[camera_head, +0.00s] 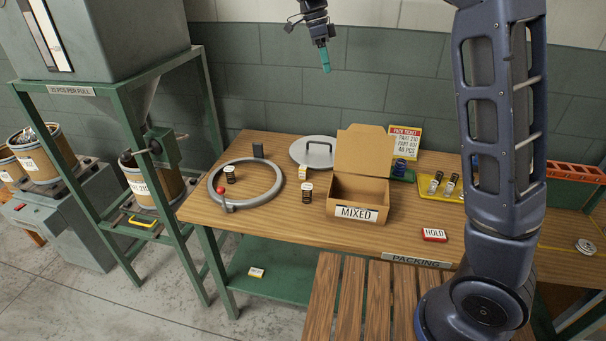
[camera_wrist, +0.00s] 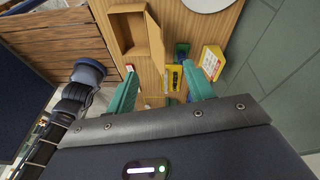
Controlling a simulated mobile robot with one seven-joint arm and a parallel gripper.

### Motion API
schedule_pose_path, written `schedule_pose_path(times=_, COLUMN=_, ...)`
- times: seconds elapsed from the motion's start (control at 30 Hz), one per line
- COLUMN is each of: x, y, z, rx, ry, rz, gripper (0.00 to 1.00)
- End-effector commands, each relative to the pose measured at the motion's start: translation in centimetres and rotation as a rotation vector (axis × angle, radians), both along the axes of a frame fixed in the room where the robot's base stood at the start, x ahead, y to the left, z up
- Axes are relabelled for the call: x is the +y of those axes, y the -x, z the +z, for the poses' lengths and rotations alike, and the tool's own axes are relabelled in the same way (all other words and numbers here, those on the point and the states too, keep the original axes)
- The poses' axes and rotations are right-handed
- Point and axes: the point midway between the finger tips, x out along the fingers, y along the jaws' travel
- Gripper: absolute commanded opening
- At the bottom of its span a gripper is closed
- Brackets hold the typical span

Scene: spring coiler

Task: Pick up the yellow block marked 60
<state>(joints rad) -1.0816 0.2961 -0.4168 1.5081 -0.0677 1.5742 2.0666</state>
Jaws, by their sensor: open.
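A small yellow block with a white label (camera_head: 257,272) lies on the green lower shelf under the bench; its mark is too small to read for sure. I cannot tell which one bears 60. My gripper (camera_head: 325,60) is high above the back of the bench, far from both blocks. In the wrist view its teal fingers (camera_wrist: 161,92) are apart with nothing held between them. Neither block is clear in the wrist view.
An open cardboard box marked MIXED (camera_head: 357,213) stands mid-bench. A grey ring (camera_head: 275,189), a lid (camera_head: 313,148), a yellow tray with springs (camera_head: 428,191) and a red HOLD block (camera_head: 434,235) are around it. Green frame legs (camera_head: 226,285) flank the lower shelf (camera_head: 290,285).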

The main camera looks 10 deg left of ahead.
Motion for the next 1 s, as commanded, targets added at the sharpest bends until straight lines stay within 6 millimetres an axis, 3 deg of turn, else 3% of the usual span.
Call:
schedule_pose_path(times=0.2, x=4.7, y=1.0, z=-1.1, rx=-0.042, ry=0.058, rz=-0.079, gripper=0.53)
schedule_pose_path(times=0.67, x=10.1, y=2.8, z=-2.7, rx=-0.108, ry=0.123, rz=-0.175, gripper=0.53)
schedule_pose_path(times=0.87, x=9.8, y=2.7, z=-7.2, rx=-0.106, ry=0.124, rz=-0.174, gripper=0.53)
schedule_pose_path(times=1.0, x=9.8, y=2.7, z=-11.2, rx=-0.105, ry=0.124, rz=-0.174, gripper=0.53)
